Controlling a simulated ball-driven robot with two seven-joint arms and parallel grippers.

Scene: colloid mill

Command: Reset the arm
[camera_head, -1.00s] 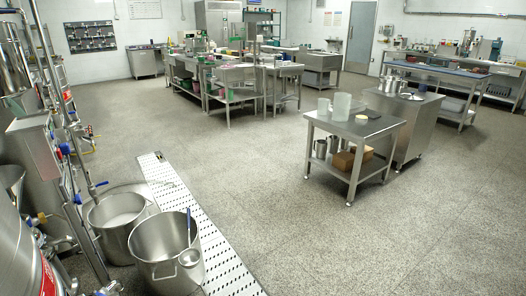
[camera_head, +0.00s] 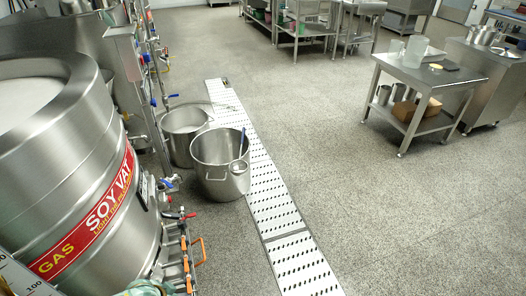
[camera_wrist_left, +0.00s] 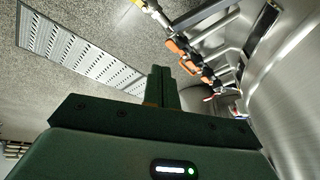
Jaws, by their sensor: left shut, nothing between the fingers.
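My left gripper (camera_wrist_left: 162,86) shows in the left wrist view, dark green, with its two fingers together and nothing between them. It is beside the curved steel side of the vat (camera_wrist_left: 295,100), over the floor. A gap to the vat shows, but I cannot tell how wide it is. In the head view only a small greenish piece, perhaps of my left arm, shows at the bottom edge. My right gripper is in neither view.
The large soy vat (camera_head: 65,170) fills the left of the head view, with pipes and valves beside it. Two steel pots (camera_head: 215,178) (camera_head: 184,122) stand near the white drain grating (camera_head: 262,185). A steel table (camera_head: 425,76) stands at the right. The floor between is clear.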

